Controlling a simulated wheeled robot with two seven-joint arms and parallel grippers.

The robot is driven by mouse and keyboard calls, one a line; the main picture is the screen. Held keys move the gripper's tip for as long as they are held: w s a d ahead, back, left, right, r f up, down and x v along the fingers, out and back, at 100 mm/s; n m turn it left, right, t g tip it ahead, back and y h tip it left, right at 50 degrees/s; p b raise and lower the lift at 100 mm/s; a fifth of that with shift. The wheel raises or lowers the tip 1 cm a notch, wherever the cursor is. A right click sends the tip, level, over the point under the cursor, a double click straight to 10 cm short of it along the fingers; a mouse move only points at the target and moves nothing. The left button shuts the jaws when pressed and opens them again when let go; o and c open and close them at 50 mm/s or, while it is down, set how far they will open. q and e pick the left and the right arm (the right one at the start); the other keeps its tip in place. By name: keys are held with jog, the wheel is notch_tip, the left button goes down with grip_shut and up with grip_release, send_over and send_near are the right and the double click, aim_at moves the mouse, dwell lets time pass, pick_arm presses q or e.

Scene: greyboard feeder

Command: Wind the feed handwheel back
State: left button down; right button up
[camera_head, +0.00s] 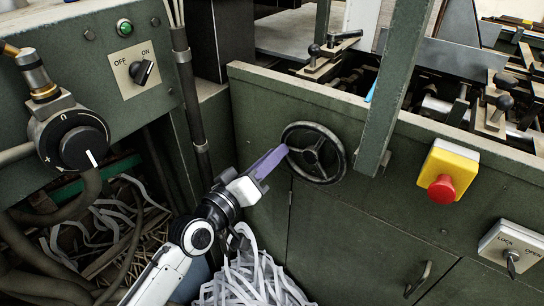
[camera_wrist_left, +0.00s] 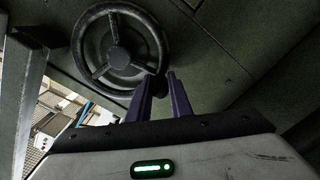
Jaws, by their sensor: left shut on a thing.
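The feed handwheel (camera_head: 316,154) is a dark three-spoked wheel on the front of the green machine panel. It also shows in the left wrist view (camera_wrist_left: 119,58), with its hub and spokes clear. My left gripper (camera_head: 284,151) has purple fingers and reaches the wheel's left rim in the head view. In the left wrist view its fingertips (camera_wrist_left: 162,78) stand on either side of the lower right rim, shut on it. The fingers hide a small part of the rim. My right gripper is in neither view.
A green upright post (camera_head: 393,90) stands just right of the wheel. A yellow box with a red stop button (camera_head: 441,189) and a lock switch (camera_head: 507,246) are further right. A control panel with a dial (camera_head: 83,147) is at left. White strips (camera_head: 250,280) pile below.

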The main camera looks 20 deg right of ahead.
pick_arm(q)
jog(key=shift+f, duration=0.15)
jog(key=c, duration=1.6)
grip_release()
jog(key=shift+a, duration=0.1)
jog(key=v, duration=1)
jog(key=shift+s+p, duration=0.15)
jog(key=shift+p, duration=0.25)
